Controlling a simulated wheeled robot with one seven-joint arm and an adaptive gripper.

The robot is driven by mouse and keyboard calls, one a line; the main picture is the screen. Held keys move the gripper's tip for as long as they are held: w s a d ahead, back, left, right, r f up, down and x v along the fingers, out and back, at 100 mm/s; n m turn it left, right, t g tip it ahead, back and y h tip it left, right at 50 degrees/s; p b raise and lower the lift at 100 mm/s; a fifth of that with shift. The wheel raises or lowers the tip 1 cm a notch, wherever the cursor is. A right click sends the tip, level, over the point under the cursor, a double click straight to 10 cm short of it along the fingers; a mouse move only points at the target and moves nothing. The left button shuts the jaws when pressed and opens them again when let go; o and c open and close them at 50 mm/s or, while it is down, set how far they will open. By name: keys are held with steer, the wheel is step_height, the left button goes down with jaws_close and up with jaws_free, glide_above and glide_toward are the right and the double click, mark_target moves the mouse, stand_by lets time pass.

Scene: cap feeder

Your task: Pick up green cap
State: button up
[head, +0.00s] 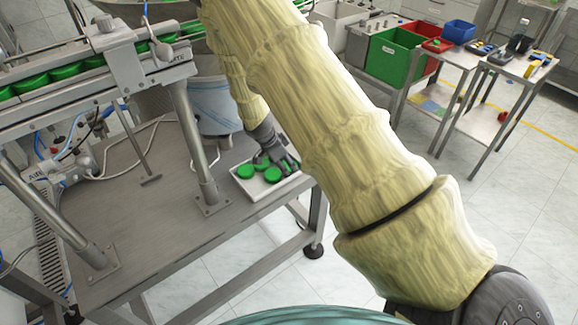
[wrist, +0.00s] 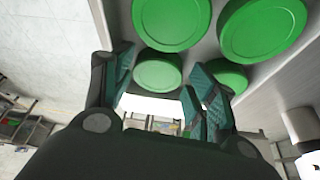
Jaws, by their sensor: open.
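Several round green caps (head: 272,174) lie in a shallow white tray (head: 262,195) on the metal table. In the wrist view, two large green caps (wrist: 263,28) and (wrist: 171,22) show at the top. A smaller-looking green cap (wrist: 157,75) shows between the finger tips, and another green cap (wrist: 229,75) is partly hidden by the right finger. My gripper (wrist: 160,80) is open, its fingers apart on either side of that middle cap. In the head view my gripper (head: 276,160) is over the tray and hides part of the caps. I cannot tell whether a finger touches a cap.
The grey metal table (head: 150,235) has a steel post (head: 196,150) left of the tray. A conveyor rail (head: 70,75) with green caps runs above at the left. A green bin (head: 392,60) and carts are farther right.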

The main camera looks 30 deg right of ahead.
steer(key=shift+d+f, duration=0.25)
steer(key=shift+f, duration=0.3)
steer(key=shift+s, duration=0.1)
steer(key=c, duration=0.3)
steer(key=shift+c, duration=0.2)
steer(key=shift+r, duration=0.1)
steer(key=shift+r, duration=0.55)
step_height(320, 180, up, 9)
steer(key=b, duration=0.2)
steer(key=shift+f, duration=0.1)
